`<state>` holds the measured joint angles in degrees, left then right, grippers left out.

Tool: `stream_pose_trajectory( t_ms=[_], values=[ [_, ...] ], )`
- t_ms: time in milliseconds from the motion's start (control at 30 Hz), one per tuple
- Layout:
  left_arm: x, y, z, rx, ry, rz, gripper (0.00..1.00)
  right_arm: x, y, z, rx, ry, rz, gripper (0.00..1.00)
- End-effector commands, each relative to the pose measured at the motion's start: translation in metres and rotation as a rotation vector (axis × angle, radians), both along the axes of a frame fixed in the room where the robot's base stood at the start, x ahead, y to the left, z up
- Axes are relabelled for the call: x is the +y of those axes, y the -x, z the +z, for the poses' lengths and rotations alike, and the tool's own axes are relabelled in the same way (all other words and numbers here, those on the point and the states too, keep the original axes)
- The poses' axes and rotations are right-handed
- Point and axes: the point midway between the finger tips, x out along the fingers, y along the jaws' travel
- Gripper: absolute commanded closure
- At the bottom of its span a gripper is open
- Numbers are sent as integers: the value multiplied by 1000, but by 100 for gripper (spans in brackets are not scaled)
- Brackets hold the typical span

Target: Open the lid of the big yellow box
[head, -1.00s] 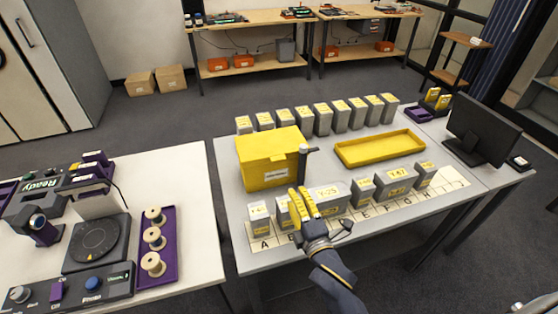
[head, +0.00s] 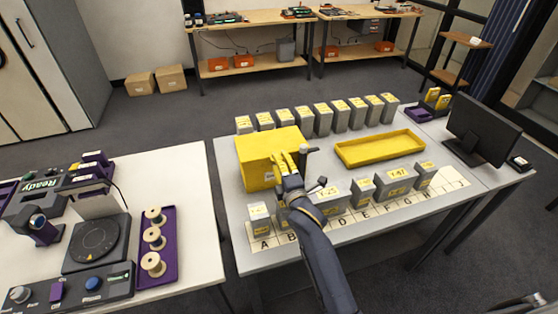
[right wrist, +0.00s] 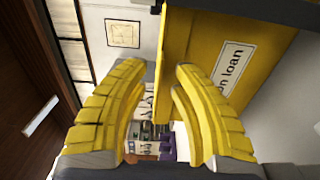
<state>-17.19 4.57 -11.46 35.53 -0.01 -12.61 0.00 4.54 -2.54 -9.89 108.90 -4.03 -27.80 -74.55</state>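The big yellow box (head: 258,172) stands at the left of the grey table, its lid (head: 268,140) closed. My right gripper (head: 284,158) is at the box's front right, with its yellow fingers near the lid's front edge. In the right wrist view the same gripper (right wrist: 160,95) is open, its two ribbed fingers apart. The yellow box (right wrist: 185,45) with a label ending in "on loan" (right wrist: 228,65) shows beyond and partly between the fingers; I cannot tell whether they touch it. The gripper and forearm hide part of the box's front. My left gripper is not in view.
Grey boxes with yellow labels stand in a back row (head: 322,120) and a front row (head: 362,190) on a lettered strip. A yellow tray (head: 345,160) and a monitor (head: 485,130) are further right.

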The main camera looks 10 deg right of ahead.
Motion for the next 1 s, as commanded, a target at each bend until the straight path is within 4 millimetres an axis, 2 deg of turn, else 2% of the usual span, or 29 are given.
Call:
stream_pose_trajectory(
  t_ms=[200,567,800,1000],
  values=[
    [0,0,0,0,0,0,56,1,-10,0,0,-1,0,75],
    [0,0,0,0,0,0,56,1,-11,0,1,-1,0,74],
    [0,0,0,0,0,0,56,1,-11,0,1,0,0,100],
    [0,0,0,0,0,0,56,1,-11,0,1,0,0,100]
  ],
)
